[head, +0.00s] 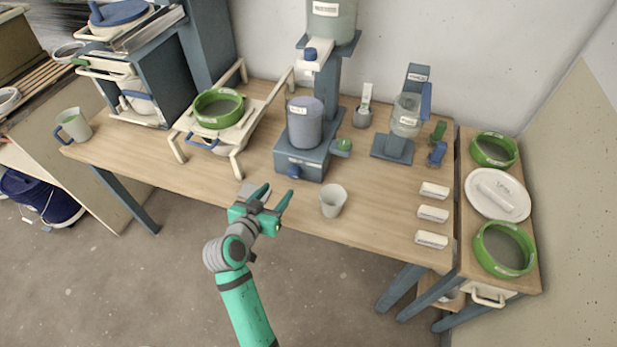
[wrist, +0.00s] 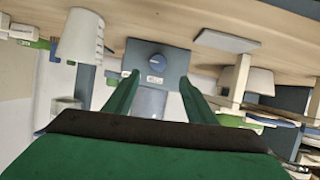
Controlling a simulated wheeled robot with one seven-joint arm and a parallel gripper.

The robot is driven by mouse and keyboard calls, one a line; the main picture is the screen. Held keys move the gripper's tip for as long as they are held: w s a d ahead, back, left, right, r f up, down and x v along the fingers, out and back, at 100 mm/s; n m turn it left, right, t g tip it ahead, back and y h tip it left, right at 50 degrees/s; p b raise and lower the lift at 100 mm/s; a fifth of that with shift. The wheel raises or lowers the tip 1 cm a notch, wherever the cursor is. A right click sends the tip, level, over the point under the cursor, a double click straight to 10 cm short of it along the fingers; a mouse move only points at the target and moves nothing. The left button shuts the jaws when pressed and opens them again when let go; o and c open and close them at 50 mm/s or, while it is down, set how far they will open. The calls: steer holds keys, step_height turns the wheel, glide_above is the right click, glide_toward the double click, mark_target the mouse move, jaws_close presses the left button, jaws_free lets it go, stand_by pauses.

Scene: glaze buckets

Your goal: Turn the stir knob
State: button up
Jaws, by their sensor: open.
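A blue round knob (head: 294,172) sits on the front face of a blue-grey stirrer base (head: 287,158), which carries a grey labelled bucket (head: 305,127). A green knob (head: 343,146) sticks out on the base's right side. Which one is called the stir knob is not readable. My gripper (head: 279,194) is open and empty, in front of the table edge and short of the blue knob. In the wrist view, which looks upside down, the blue knob (wrist: 157,62) shows between and beyond my two green fingers (wrist: 160,77). Nothing touches it.
A pale cup (head: 333,201) stands on the table right of my gripper. A cream frame (head: 237,146) with a green-rimmed sieve (head: 218,107) stands to the left. A tall dispenser stand (head: 328,85) rises behind the bucket.

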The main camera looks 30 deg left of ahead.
mark_target(292, 175)
steer(key=x, duration=1.1)
steer(key=shift+d, duration=0.15)
steer(key=shift+c, duration=0.4)
steer(key=c, duration=1)
